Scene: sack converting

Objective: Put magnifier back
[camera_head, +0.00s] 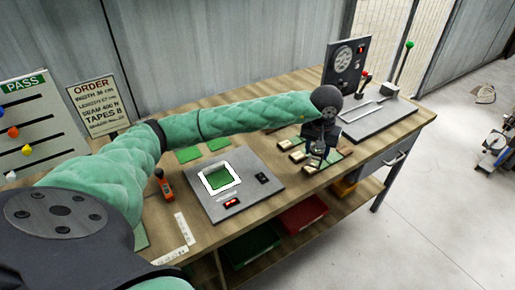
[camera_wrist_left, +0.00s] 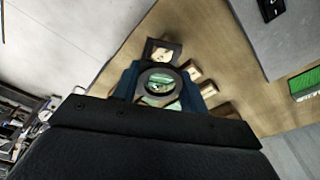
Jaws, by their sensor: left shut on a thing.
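My left gripper (camera_head: 318,147) reaches across to the right part of the workbench, its jaws pointing down. In the left wrist view its jaws (camera_wrist_left: 160,92) are shut on the magnifier (camera_wrist_left: 158,84), which has a dark ring around a round lens and a dark square frame (camera_wrist_left: 162,52) beyond it. In the head view the magnifier is a small dark shape (camera_head: 318,152), partly hidden by the gripper, among wooden blocks (camera_head: 297,156). I cannot tell whether it touches the bench. My right gripper is not in view.
A grey plate with a green square (camera_head: 221,180) lies mid-bench. An orange-handled tool (camera_head: 165,184) is left of it. A grey lever device (camera_head: 376,112) stands at the right end. Red (camera_head: 303,214) and green (camera_head: 250,243) bins sit below. Signboards stand at the back left.

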